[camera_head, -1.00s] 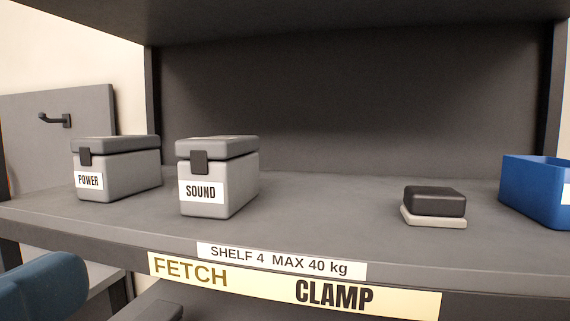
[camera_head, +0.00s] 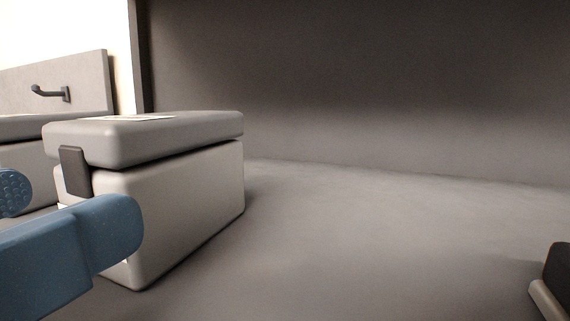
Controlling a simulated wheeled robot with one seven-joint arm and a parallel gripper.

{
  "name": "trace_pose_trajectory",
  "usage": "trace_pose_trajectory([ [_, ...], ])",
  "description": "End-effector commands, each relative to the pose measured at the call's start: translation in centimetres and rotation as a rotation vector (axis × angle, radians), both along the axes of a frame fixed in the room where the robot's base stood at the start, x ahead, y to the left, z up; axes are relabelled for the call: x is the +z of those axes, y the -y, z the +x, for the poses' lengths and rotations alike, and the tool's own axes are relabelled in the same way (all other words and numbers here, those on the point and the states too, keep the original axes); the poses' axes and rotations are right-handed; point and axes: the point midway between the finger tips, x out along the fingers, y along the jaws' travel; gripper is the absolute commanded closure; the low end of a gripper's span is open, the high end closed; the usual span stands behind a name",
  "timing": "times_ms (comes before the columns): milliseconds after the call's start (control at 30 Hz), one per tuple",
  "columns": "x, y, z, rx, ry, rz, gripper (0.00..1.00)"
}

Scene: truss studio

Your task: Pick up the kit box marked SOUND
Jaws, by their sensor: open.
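My gripper (camera_head: 72,208) shows two blue fingers at the lower left, spread apart and empty. The right finger overlaps the box's lower front; the left finger is at the picture's left edge. I cannot tell if either touches the box.
The POWER box (camera_head: 22,168) stands close on the left, partly cut off. The shelf (camera_head: 370,240) is clear to the right of the SOUND box. A dark block on a pale base (camera_head: 556,284) is at the right edge. A dark back panel (camera_head: 370,90) closes the shelf.

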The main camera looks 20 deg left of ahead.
Motion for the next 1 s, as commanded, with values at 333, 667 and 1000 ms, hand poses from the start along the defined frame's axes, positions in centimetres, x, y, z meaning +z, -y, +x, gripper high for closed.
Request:
trace_pose_trajectory([
  [333,0.1,0.1,3.1,-0.002,-0.001,0.0,0.0],
  [667,0.1,0.0,7.3,-0.001,-0.002,-0.001,0.0],
  [1000,-0.1,0.1,7.8,0.0,0.0,-0.001,0.04],
])
